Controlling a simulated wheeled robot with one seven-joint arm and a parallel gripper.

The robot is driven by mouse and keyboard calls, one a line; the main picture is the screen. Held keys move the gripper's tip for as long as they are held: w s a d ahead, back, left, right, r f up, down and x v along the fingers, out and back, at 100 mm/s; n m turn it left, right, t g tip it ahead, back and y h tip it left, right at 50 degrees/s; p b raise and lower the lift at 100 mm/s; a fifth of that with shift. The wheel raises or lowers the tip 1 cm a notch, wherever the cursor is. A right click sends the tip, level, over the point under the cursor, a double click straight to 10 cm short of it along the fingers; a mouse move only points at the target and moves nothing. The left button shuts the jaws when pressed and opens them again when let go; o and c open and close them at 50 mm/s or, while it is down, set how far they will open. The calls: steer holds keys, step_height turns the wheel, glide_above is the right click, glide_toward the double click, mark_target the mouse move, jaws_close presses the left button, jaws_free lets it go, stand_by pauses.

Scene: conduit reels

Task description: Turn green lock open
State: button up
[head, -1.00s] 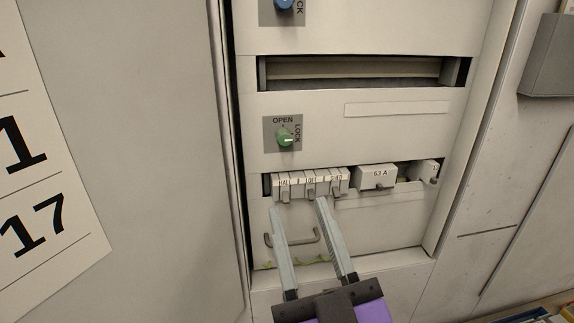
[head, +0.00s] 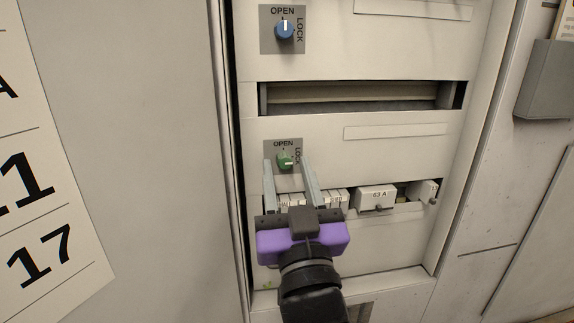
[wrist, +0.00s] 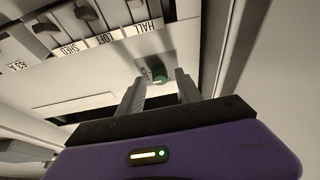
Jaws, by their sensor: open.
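The green lock (head: 286,161) is a round knob on a grey plate marked OPEN above and LOCK at the right. Its white mark appears to point right, toward LOCK. My gripper (head: 287,167) is open, with one finger on each side of the knob in the head view. In the wrist view the green lock (wrist: 158,84) also shows between the open fingers (wrist: 160,78). I cannot tell whether either finger touches it. Part of the LOCK lettering is hidden by the right finger.
A blue knob (head: 284,30) above has its mark pointing up to OPEN. Below the green lock is a row of labelled breakers (wrist: 104,40), partly hidden by my gripper, with a 63 A breaker (head: 376,198) to the right. A slot (head: 360,97) lies between the knobs.

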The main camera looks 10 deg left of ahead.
steer(key=shift+w+a+r, duration=0.1)
steer(key=shift+w+r, duration=0.05)
steer(key=shift+w, duration=0.2)
jaws_close()
